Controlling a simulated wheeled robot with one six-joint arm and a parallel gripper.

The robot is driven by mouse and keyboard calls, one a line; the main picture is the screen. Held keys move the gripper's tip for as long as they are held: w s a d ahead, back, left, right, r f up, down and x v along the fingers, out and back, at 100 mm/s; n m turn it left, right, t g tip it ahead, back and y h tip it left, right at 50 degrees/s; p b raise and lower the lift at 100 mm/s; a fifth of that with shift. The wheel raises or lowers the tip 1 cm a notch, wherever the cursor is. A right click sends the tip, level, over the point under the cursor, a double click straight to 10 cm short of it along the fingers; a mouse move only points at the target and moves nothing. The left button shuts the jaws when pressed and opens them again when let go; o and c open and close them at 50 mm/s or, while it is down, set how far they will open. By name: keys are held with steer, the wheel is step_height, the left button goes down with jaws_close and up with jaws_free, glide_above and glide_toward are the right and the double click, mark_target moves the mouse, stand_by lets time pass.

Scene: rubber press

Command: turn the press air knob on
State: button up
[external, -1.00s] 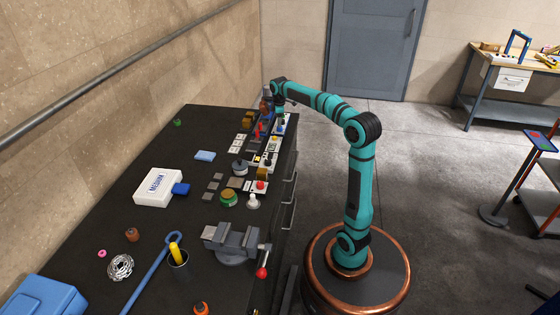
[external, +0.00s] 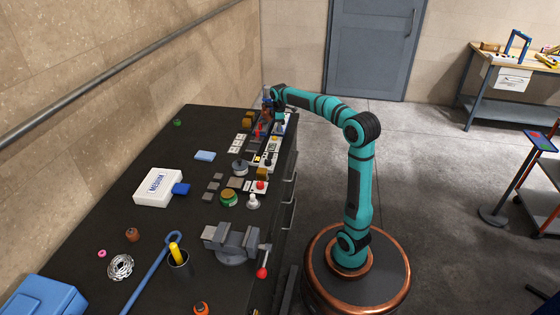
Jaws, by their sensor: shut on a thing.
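My gripper (external: 279,117) points down at the far right end of the dark bench, over a narrow white control panel (external: 267,158). It is shut on a small part at the far end of this panel, which appears to be the press air knob. The jaws and wrist hide most of that knob, so its setting cannot be read. The press (external: 266,108) seems to be the small orange-brown and dark unit just left of my gripper, partly hidden by the wrist.
The bench (external: 130,215) is crowded along its right edge. A grey vise (external: 232,243) with a red-tipped handle stands nearer, and a white box (external: 158,187) lies left of the middle. A wall runs along the left. The floor right of my base is open.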

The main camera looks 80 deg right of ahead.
steer(key=m, duration=0.3)
steer(key=shift+m, duration=0.4)
steer(key=m, duration=0.4)
steer(key=shift+w+m+g, duration=0.1)
steer(key=shift+m+g, duration=0.2)
steer(key=m, duration=0.4)
steer(key=shift+d, duration=0.1)
steer(key=shift+m, duration=1.8)
steer(key=shift+r+m, duration=0.1)
steer(key=shift+m, duration=0.2)
steer(key=o, duration=1)
steer(key=shift+c, duration=0.2)
